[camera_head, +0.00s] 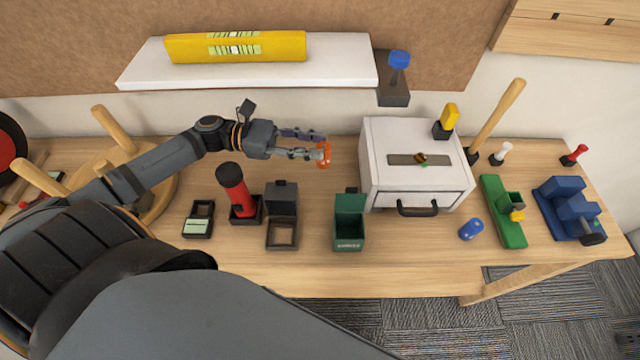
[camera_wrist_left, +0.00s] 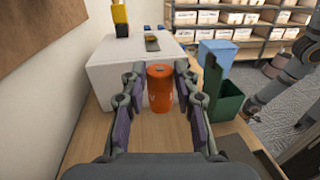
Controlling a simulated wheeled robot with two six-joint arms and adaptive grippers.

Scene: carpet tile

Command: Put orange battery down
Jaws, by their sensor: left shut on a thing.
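The orange battery (camera_wrist_left: 160,88) is a short upright cylinder in the left wrist view. It sits between the fingers of my left gripper (camera_wrist_left: 160,95). In the head view the orange battery (camera_head: 324,154) shows at the tips of my left gripper (camera_head: 318,148), left of the white drawer box. The gripper is shut on it. The wooden tabletop (camera_head: 300,265) lies below; whether the battery touches it I cannot tell. My right gripper is not in the head view; in the wrist view part of an arm shows at the right edge, without clear fingers.
The white drawer box (camera_head: 378,190) stands close to the right of the battery. The open green box (camera_head: 349,232), a dark open box (camera_head: 282,232) and a red flashlight (camera_head: 239,196) stand nearer the front. A blue battery (camera_head: 471,229) lies right of them. The front middle edge is clear.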

